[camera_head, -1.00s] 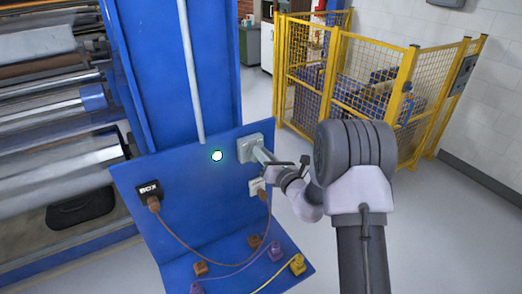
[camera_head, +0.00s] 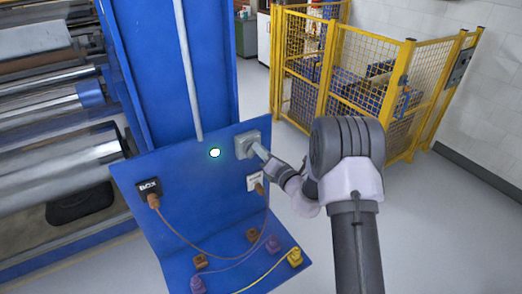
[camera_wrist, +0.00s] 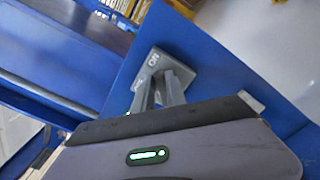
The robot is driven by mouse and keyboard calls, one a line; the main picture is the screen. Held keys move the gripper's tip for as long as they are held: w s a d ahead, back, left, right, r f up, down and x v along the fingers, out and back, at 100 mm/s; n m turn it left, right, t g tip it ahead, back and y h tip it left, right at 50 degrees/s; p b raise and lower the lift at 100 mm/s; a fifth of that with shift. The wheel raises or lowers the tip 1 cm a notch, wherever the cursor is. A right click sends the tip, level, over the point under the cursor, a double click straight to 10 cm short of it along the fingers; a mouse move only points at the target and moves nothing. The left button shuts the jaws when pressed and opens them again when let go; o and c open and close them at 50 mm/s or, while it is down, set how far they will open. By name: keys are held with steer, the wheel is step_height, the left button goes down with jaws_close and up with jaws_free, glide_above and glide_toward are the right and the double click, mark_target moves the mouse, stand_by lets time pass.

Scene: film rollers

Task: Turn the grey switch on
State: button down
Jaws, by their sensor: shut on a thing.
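The grey switch (camera_head: 246,143) is mounted on an upright blue panel (camera_head: 185,215). In the wrist view its square grey plate (camera_wrist: 182,66) shows tilted, with white lettering that seems to read ON. My gripper (camera_head: 262,153) is right at the switch and reaches it from the right. In the wrist view my two grey fingers (camera_wrist: 158,92) are shut on the switch's lever, in front of the plate. The lever itself is mostly hidden by the fingers, so I cannot tell its exact angle.
A small glowing light (camera_head: 214,153) is left of the switch. A black box (camera_head: 148,189) and a white socket (camera_head: 254,181) with a brown cable are below. Several coloured plugs sit on the panel's foot. A yellow mesh fence (camera_head: 350,90) stands behind; floor at right is clear.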

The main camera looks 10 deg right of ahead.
steer(key=c, duration=1.4)
jaws_free()
steer(key=shift+o, duration=0.2)
steer(key=shift+s, duration=0.1)
steer(key=b+v, duration=0.2)
steer(key=v, duration=1.5)
steer(key=shift+s, duration=0.15)
